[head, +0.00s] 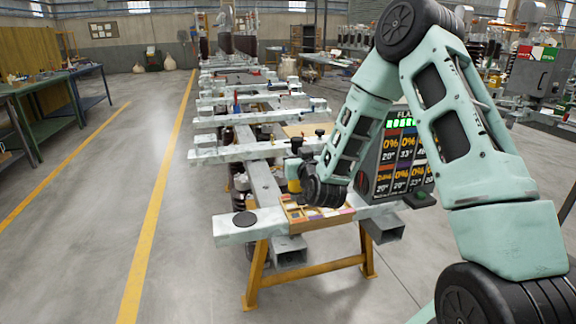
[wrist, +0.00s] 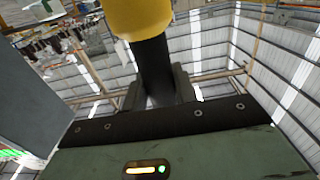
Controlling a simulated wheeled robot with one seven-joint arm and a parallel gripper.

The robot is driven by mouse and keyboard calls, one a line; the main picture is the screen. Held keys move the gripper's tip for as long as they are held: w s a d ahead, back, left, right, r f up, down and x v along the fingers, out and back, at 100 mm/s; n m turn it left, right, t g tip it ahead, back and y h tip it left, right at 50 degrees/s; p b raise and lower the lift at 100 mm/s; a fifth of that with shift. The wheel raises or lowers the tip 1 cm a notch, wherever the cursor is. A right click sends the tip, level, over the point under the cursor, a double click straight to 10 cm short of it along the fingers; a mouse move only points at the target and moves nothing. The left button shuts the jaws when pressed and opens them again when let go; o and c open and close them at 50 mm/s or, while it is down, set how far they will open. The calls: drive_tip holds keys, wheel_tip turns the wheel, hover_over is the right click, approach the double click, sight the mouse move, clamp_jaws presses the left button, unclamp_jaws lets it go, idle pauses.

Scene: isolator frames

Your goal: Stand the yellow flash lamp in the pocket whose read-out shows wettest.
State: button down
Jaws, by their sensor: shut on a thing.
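The yellow flash lamp shows in the wrist view (wrist: 138,18) as a yellow head on a black handle. My gripper (wrist: 158,88) is shut on the black handle. In the head view, the lamp (head: 293,172) is a small yellow patch beside my wrist, above the bench frame; my wrist hides part of it. A tray with pockets (head: 290,212) lies on the near beam, below my gripper. The read-out board (head: 385,170) stands right behind it, with orange, red and dark cells. Several cells end in 0%, with degree figures such as 20° and 33°; my arm covers part of it.
Pale cross beams run back on a yellow trestle (head: 315,268). Green work tables (head: 45,85) stand far left. The floor between them and the beams is clear.

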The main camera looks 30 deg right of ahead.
drive_tip(key=shift+f, duration=3.25)
drive_tip(key=c, duration=1.1)
unclamp_jaws()
drive_tip(key=shift+f, duration=0.1)
drive_tip(key=shift+s+a, duration=0.15)
drive_tip(key=shift+s, duration=0.2)
drive_tip(key=v, duration=1.1)
drive_tip(key=shift+s, duration=0.15)
